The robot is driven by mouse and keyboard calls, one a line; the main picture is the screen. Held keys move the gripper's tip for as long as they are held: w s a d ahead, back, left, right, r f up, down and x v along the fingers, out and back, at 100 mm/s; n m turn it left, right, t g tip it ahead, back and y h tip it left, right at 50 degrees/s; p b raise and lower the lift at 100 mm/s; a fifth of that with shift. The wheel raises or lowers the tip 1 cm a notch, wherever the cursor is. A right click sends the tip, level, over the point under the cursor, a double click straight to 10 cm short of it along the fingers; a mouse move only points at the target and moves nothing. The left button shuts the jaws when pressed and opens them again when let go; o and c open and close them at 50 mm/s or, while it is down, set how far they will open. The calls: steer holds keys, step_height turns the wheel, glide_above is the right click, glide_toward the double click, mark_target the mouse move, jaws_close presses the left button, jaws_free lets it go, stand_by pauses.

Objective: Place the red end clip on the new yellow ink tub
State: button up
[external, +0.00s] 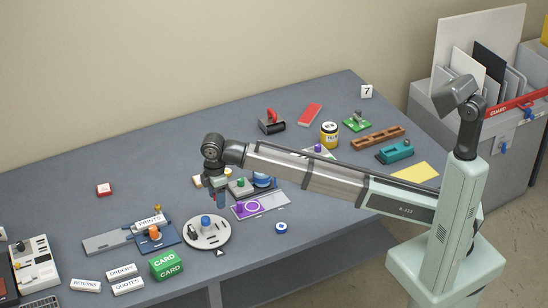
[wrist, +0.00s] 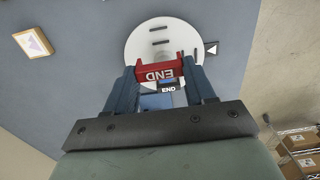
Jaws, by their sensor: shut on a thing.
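My gripper (wrist: 161,72) is shut on the red end clip (wrist: 158,70), which is marked END and sits crosswise between the fingertips. In the external view my gripper (external: 220,197) points down above the right side of a round white plate, and the clip is too small to make out clearly. The yellow ink tub (external: 329,135), with a dark label, stands upright at the back right of the table, well away from my gripper. It is outside the wrist view.
A green board (external: 356,121), brown rack (external: 378,138) and teal tool (external: 395,152) are near the tub. The back left is mostly clear.

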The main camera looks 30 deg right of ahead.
steer(key=w+d+r+m, duration=0.2)
steer(key=w+d+m, duration=0.1)
steer(key=w+d, duration=1.05)
steer(key=w+d+r+m, duration=0.2)
steer(key=w+d+m, duration=0.1)
steer(key=w+d, duration=1.05)
step_height(320, 180, up, 3)
steer(key=m, duration=0.3)
glide_above(329, 126)
steer(key=shift+w+f, duration=0.1)
steer(key=shift+f, duration=4.6)
steer(key=shift+f, duration=0.15)
steer(key=o, duration=1)
